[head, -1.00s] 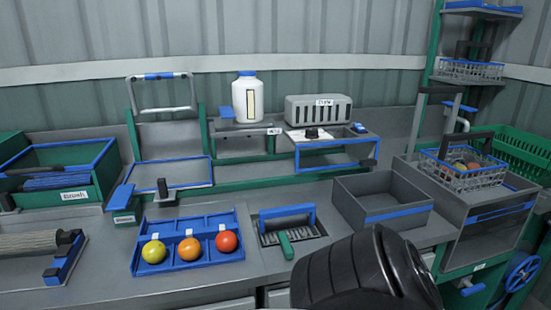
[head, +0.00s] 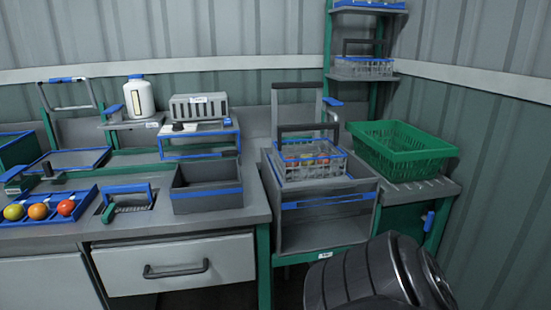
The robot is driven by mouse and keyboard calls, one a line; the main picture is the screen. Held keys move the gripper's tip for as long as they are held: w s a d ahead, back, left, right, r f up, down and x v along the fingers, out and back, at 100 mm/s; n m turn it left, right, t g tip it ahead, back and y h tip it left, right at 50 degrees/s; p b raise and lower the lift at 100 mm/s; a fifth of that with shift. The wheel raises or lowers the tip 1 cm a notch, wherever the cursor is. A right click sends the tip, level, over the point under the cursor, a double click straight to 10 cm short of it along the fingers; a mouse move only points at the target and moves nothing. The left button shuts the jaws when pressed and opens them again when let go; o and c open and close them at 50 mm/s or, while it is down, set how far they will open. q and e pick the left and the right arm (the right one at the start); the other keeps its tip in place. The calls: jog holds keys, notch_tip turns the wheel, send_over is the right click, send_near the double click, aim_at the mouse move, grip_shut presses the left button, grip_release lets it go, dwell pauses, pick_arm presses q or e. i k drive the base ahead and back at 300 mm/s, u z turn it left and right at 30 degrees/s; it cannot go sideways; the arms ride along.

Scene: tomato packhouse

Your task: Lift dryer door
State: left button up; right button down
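A grey vented unit (head: 198,107) with a small label stands at the back of the bench above a blue-edged open frame (head: 200,145). Its label is too small to read surely. To its right, a grey box-like station (head: 325,228) has a blue-edged front and a wire basket (head: 310,165) with round produce on top. A tall grey frame with a black top bar (head: 298,86) rises behind the basket. I cannot tell which part is the dryer door. Neither gripper is in view; a black ribbed part of my arm fills the lower right.
A green crate (head: 402,150) sits right of the station. A grey open bin (head: 206,188) and a blue tray (head: 48,206) with three tomatoes are on the bench. A closed drawer (head: 175,264) is below. A shelf rack (head: 365,75) stands behind, near the wall corner.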

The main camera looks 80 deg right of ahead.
aim_at(232, 153)
jog(key=k, duration=0.3)
jog(key=z, duration=2.5)
jog(key=i, duration=0.2)
jog(key=z, duration=0.1)
